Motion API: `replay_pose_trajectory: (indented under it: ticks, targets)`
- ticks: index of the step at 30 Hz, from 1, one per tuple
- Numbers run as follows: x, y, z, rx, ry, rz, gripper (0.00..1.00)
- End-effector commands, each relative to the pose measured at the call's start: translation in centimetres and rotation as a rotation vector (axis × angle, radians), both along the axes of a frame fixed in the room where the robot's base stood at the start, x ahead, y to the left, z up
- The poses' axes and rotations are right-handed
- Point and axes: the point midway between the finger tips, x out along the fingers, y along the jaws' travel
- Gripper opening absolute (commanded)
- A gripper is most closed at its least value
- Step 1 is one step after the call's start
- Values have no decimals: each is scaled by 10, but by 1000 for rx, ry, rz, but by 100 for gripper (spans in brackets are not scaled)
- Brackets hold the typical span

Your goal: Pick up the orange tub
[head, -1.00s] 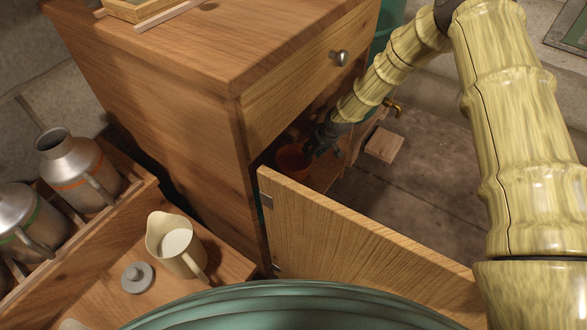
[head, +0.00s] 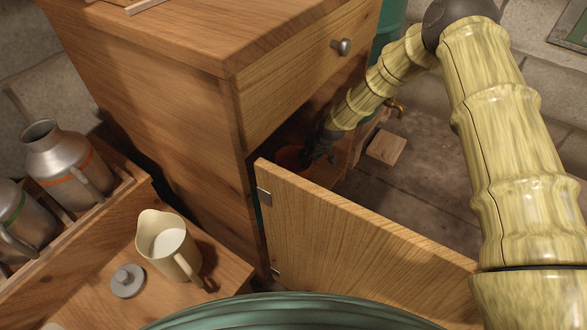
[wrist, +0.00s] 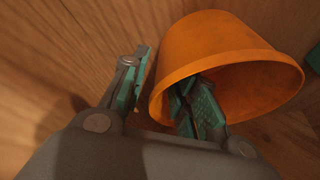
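The orange tub (wrist: 225,50) is inside the open cabinet, close to a wooden wall, and its open mouth faces my gripper in the wrist view. In the head view the tub (head: 290,157) is dark and partly hidden behind the cabinet door and gripper. My gripper (wrist: 163,80) is open around the tub's near wall. One teal-padded finger is inside the mouth and the other is outside, to the left, with a small gap to the rim. In the head view my gripper (head: 322,148) reaches into the cabinet beside the tub.
The open cabinet door (head: 350,230) stands in front of the tub, below my arm. A drawer with a round knob (head: 341,47) is above. A cream jug (head: 168,245), a grey lid (head: 128,281) and metal cans (head: 66,165) are at left. A wooden block (head: 386,147) lies right.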

Motion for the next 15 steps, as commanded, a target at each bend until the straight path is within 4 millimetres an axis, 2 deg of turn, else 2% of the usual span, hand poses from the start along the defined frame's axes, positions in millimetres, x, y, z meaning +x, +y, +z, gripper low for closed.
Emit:
replay_pose_trajectory:
  ticks: [1,5,6,15]
  targets:
    - [0,0,0,0,0,0,26]
    - [0,0,0,0,0,0,2]
    - [0,0,0,0,1,0,0]
    - [0,0,0,0,0,0,0]
